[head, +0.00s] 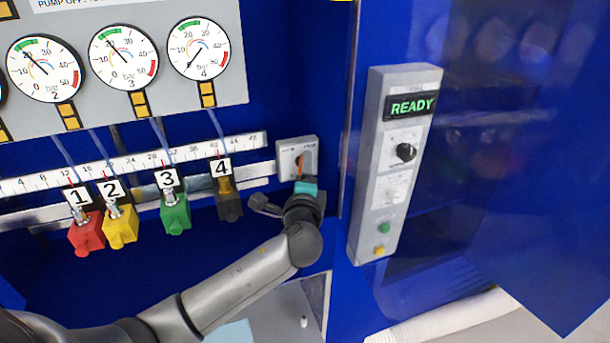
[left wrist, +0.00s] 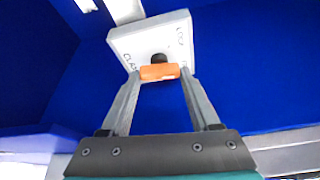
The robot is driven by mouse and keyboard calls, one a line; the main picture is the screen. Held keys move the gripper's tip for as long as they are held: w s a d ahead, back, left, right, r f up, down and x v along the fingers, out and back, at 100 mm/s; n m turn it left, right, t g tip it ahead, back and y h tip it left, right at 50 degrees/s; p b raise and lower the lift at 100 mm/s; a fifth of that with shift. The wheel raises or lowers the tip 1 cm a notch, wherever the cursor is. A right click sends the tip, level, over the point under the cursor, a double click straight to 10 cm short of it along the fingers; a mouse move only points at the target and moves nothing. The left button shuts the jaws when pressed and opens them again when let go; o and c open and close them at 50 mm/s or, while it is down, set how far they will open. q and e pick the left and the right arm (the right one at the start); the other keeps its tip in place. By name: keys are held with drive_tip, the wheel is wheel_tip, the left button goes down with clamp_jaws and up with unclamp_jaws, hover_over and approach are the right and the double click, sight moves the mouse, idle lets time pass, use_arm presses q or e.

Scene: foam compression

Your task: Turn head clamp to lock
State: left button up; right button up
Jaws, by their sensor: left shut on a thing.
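The head clamp is a light grey square plate (head: 285,159) with an orange handle (head: 301,168), on the blue back wall at the right end of the rail. In the left wrist view the plate (left wrist: 150,35) carries lettering on both sides, partly hidden. The orange handle (left wrist: 152,73) lies crosswise below a dark round hub (left wrist: 159,58). My left gripper (head: 301,177) reaches up from below and is shut on the orange handle, one finger at each end of it. My right gripper is not in view.
Red (head: 87,236), yellow (head: 121,229), green (head: 175,216) and dark (head: 229,204) numbered blocks hang along a ruler rail (head: 145,161) left of the clamp. Pressure gauges (head: 124,57) sit above. A grey control box (head: 395,165) reading READY stands to the right.

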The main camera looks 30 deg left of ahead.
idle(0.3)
use_arm(q)
drive_tip(key=o, duration=1.4)
drive_tip(key=shift+c, duration=0.2)
drive_tip(key=shift+s, duration=0.1)
drive_tip(key=f+v, duration=0.1)
drive_tip(key=v, duration=1.4)
drive_tip(key=shift+r+b, duration=0.3)
drive_tip(key=shift+r, duration=0.1)
